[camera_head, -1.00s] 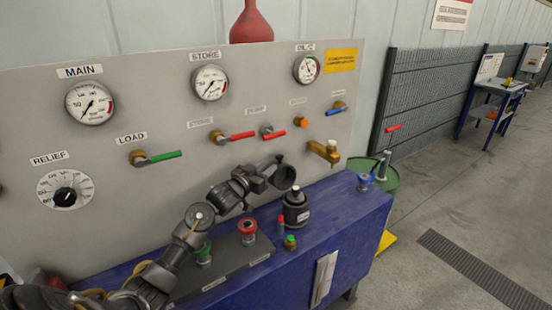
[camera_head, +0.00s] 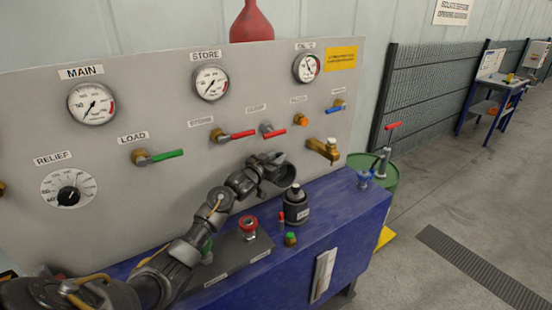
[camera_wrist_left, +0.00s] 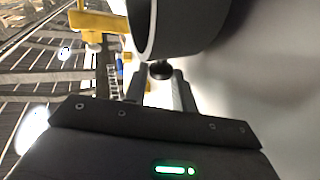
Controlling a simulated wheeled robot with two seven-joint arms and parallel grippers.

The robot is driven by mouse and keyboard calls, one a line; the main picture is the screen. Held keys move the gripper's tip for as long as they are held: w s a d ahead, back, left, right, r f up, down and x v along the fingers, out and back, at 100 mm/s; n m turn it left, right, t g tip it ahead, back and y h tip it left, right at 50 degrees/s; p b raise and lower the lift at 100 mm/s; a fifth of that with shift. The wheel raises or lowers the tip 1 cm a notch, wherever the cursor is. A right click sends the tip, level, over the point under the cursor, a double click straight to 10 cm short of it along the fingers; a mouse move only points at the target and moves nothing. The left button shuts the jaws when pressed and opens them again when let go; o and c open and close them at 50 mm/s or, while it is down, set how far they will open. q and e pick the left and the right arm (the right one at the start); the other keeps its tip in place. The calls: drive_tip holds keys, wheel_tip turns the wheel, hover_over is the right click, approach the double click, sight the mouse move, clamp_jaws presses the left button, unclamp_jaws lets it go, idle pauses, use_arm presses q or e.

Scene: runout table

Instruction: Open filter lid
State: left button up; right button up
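The black filter body (camera_head: 297,211) stands upright on the blue bench, with a narrower dark neck at its top. A dark, round, cup-shaped lid (camera_head: 279,176) is up beside it, above and slightly left, tipped so its rim faces right. My left gripper (camera_head: 259,166) is at the lid. In the left wrist view, the lid (camera_wrist_left: 178,30) shows a grey rim, and its small black knob (camera_wrist_left: 160,69) sits between the fingers of my left gripper (camera_wrist_left: 161,88). I cannot tell whether the lid is joined to the body. My right gripper is out of view.
The grey panel with gauges (camera_head: 211,83) and lever valves (camera_head: 235,134) stands close behind my arm. A brass tap (camera_head: 323,149) is to the right. The bench's right side (camera_head: 350,208) is mostly clear.

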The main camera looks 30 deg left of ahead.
use_arm(q)
clamp_jaws()
drive_tip(key=d+m, duration=0.1)
drive_tip(key=s+d, duration=0.1)
drive_tip(key=d+m+t, duration=0.1)
drive_tip(key=shift+s+d+r+m+b, duration=0.25)
drive_tip(key=shift+s+d+m+b, duration=0.05)
drive_tip(key=shift+s+d+b, duration=0.05)
drive_tip(key=o, duration=0.6)
unclamp_jaws()
drive_tip(key=shift+s, duration=0.1)
